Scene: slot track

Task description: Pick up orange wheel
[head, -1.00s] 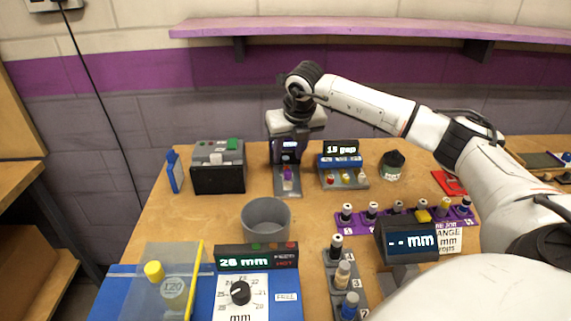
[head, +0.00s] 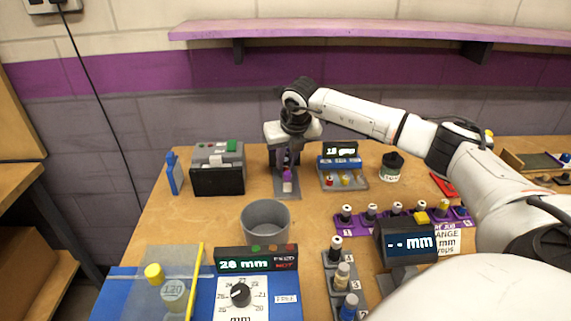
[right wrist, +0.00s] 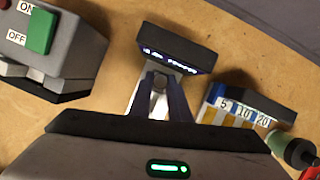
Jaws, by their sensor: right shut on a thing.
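I cannot make out an orange wheel in either view. My right gripper (head: 286,162) points down at a small dark device with a grey base (head: 288,192) at the back of the table. In the right wrist view its fingers (right wrist: 161,90) are closed around a small grey round piece (right wrist: 159,82), in front of the device's lit display (right wrist: 176,60). A small purple and white piece (head: 287,178) shows just below the fingertips in the head view. The gripper body and fingers hide part of the device. My left gripper is not in view.
A grey bin (head: 265,222) is nearer. A purple shelf (head: 370,30) hangs above.

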